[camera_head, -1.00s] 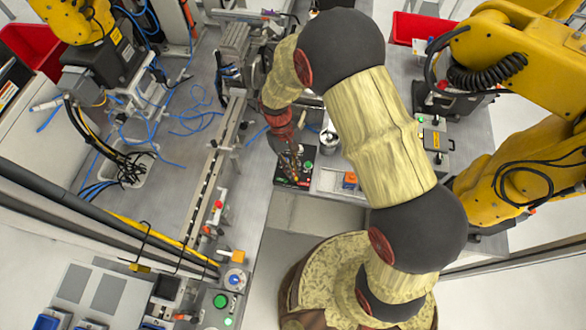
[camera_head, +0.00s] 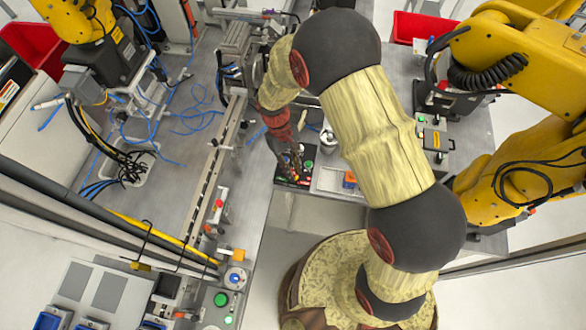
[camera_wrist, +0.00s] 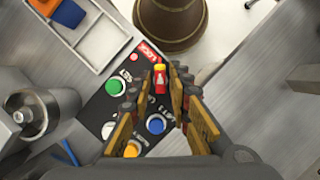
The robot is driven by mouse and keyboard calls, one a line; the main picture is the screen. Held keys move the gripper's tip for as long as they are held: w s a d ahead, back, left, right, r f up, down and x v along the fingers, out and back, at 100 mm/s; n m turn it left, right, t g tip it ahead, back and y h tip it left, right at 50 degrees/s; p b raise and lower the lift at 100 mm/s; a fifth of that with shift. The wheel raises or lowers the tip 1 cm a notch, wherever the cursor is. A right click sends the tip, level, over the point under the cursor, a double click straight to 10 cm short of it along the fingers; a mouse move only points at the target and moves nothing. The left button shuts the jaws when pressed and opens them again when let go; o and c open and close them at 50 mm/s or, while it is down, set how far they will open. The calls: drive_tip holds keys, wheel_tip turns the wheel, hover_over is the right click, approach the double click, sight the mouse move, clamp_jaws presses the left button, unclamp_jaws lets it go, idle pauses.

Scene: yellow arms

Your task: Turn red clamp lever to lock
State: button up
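A small red lever with a yellow end (camera_wrist: 160,76) stands on a black control box (camera_wrist: 118,84). The box also shows in the head view (camera_head: 284,181), partly hidden by my arm. I see gaps between the lever and both fingers, but cannot judge the height. In the head view my gripper (camera_head: 291,160) points down at the box.
The box carries a green button (camera_wrist: 116,86), a blue button (camera_wrist: 156,124) and an orange button (camera_wrist: 132,149) near the fingers. A metal cylinder (camera_wrist: 38,112) and a white tray (camera_wrist: 100,40) stand beside it. Yellow robot arms (camera_head: 520,70) are at the right.

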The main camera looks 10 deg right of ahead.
drive_tip(key=shift+o, duration=0.9)
drive_tip(key=v, duration=1.2)
